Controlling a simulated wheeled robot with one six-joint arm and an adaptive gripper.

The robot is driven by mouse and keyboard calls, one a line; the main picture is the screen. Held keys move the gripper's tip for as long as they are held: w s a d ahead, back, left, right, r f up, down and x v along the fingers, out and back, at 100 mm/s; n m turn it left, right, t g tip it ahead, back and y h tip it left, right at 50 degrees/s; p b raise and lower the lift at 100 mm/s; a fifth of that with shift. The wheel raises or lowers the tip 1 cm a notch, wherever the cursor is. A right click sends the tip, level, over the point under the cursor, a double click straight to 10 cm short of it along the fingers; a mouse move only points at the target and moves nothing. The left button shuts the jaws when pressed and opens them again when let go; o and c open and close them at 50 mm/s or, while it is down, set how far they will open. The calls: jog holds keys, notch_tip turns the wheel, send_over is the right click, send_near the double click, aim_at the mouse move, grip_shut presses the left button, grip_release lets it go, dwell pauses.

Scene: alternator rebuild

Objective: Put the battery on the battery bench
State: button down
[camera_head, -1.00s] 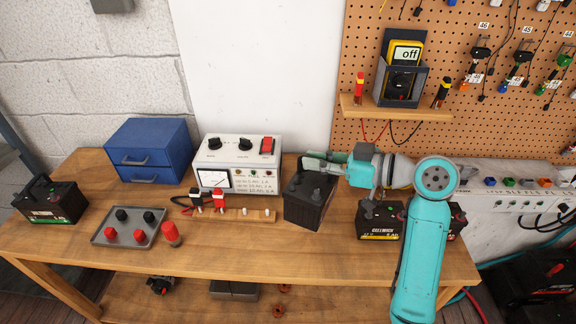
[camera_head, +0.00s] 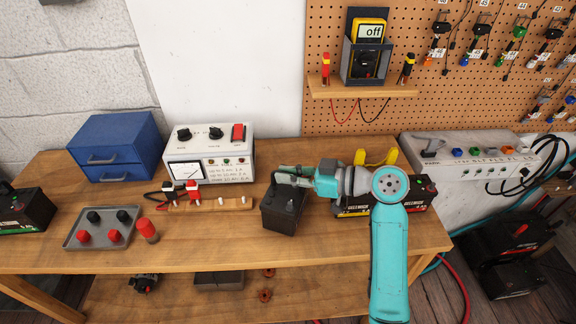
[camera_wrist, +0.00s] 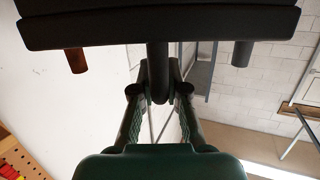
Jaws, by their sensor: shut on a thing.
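The battery (camera_head: 283,210) is a dark box with posts on its top, at the middle of the wooden bench (camera_head: 225,258) in the head view. My gripper (camera_head: 289,175) is shut on its top, reaching in from the right. In the wrist view the two fingers (camera_wrist: 160,88) close on a dark bar below the dark battery body (camera_wrist: 160,28), with a reddish post and a dark post either side. The battery looks upright. I cannot tell whether its base touches the bench or hangs just above it.
Right of the battery stand a labelled battery (camera_head: 352,211) and another (camera_head: 418,196), partly behind my arm. Left are a meter box (camera_head: 208,155), peg strip (camera_head: 215,205), blue drawers (camera_head: 114,147), tray (camera_head: 104,228) with knobs, and another battery (camera_head: 25,212). The bench front is clear.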

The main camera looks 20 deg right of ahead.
dwell(0.4)
jog(key=c, duration=1.2)
grip_release()
jog(key=shift+f, duration=0.2)
jog(key=v, duration=1.2)
jog(key=shift+s, duration=0.1)
